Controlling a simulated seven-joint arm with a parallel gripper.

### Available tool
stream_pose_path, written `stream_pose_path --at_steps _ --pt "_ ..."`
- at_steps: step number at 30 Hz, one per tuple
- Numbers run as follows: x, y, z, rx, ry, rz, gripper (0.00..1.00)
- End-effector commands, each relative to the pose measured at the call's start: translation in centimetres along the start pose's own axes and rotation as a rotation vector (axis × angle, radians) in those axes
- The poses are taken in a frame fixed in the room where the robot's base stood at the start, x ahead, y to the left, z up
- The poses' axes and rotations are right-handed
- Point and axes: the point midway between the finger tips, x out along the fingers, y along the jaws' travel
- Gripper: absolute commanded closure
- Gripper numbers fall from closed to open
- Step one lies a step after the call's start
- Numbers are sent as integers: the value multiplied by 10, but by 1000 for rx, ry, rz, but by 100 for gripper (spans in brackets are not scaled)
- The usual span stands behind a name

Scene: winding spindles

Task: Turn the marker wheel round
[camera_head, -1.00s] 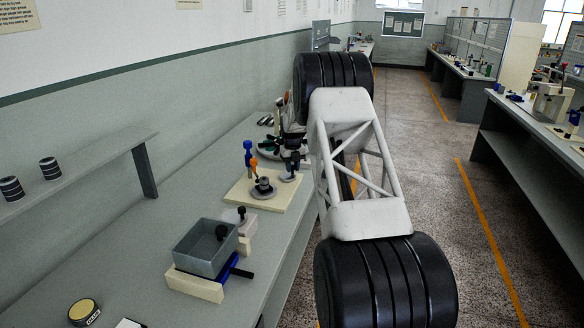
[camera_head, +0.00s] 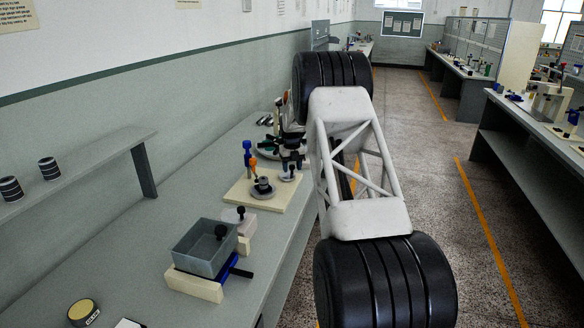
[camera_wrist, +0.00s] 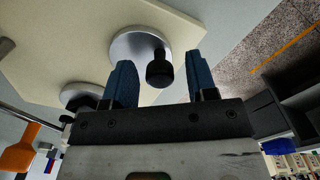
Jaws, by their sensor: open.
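A pale cream board (camera_head: 283,199) on the bench carries two grey wheels. The far wheel (camera_head: 288,178) is small and partly hidden by my gripper (camera_head: 291,163). In the wrist view it is a silver disc (camera_wrist: 128,47) with an upright black knob (camera_wrist: 159,72). The nearer wheel (camera_head: 263,190) has a dark centre; a disc at the left of the wrist view (camera_wrist: 78,90) is partly hidden. My gripper's blue fingers (camera_wrist: 158,60) are apart on either side of the knob, with visible gaps. I cannot tell which wheel is the marker wheel.
A blue-topped post (camera_head: 247,152) and an orange-topped one (camera_head: 254,164) stand at the board's back left. A grey open box (camera_head: 205,248) with black-knobbed parts is nearer. A shelf (camera_head: 85,165) runs along the wall.

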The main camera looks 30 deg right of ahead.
Motion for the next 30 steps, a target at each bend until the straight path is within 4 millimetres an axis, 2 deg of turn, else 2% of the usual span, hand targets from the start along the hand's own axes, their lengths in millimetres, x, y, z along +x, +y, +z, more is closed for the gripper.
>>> stream_pose_path --at_steps 8,21,30 --pt "-18 0 0 0 -2 0 48" --pt "-69 0 0 0 -1 0 48" --pt "-78 0 0 0 0 0 48"
